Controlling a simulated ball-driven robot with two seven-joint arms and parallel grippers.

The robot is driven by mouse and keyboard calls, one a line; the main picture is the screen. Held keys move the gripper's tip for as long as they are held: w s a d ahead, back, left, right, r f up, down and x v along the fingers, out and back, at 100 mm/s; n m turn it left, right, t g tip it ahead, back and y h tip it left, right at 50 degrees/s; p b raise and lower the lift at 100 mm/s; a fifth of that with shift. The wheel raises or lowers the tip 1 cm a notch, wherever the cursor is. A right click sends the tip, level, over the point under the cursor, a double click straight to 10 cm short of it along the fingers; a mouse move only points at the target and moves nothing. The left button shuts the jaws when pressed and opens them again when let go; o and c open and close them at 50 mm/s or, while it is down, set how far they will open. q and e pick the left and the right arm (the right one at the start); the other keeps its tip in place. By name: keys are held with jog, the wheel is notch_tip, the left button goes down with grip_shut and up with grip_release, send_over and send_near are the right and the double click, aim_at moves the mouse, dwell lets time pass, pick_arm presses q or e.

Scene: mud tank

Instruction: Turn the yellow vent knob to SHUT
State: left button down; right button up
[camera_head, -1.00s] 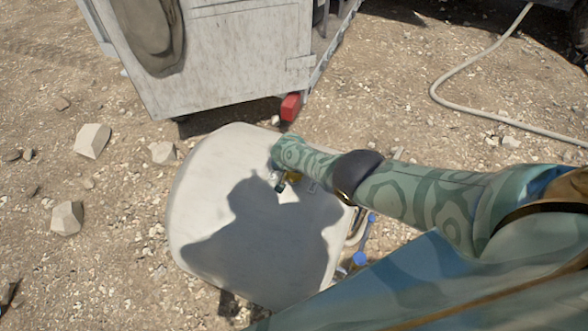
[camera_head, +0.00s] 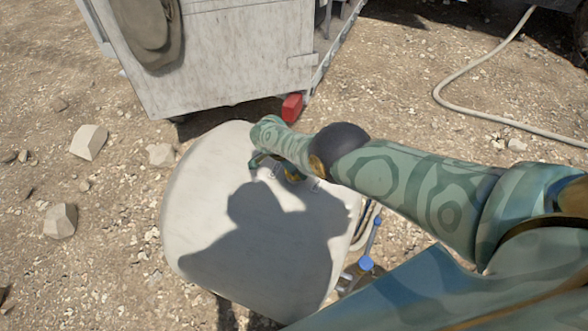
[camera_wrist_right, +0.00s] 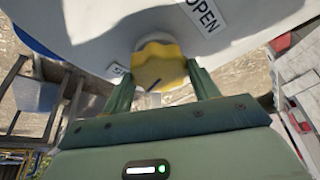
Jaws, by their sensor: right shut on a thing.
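The yellow vent knob (camera_wrist_right: 158,66) has a scalloped edge and a short dark pointer line near its lower side in the right wrist view. My right gripper (camera_wrist_right: 161,76) is shut on it, one finger on each side. A white OPEN label (camera_wrist_right: 205,14) lies at the knob's upper right. Another label (camera_wrist_right: 118,70), mostly hidden, shows an S at the knob's left; the pointer line slants toward lower left, below that label. In the head view my right gripper (camera_head: 266,164) is over the pale tank top (camera_head: 200,215), and only a little of the knob (camera_head: 293,176) shows under my arm. My left gripper is out of view.
A grey metal cabinet (camera_head: 235,55) with a red block (camera_head: 291,107) at its corner stands beyond the tank. Blue-handled fittings (camera_head: 366,263) and pipes are at the tank's right side. A hose (camera_head: 450,85) and stones lie on the gravel.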

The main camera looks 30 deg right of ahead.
jog(key=shift+m+g+b, duration=0.4)
jog(key=shift+m+b, duration=0.4)
jog(key=shift+m, duration=0.4)
jog(key=shift+w, duration=0.1)
jog(key=o, duration=1)
jog(key=shift+c, duration=0.2)
jog(key=p+v, duration=0.9)
jog(key=v, duration=0.7)
jog(key=shift+r, duration=0.2)
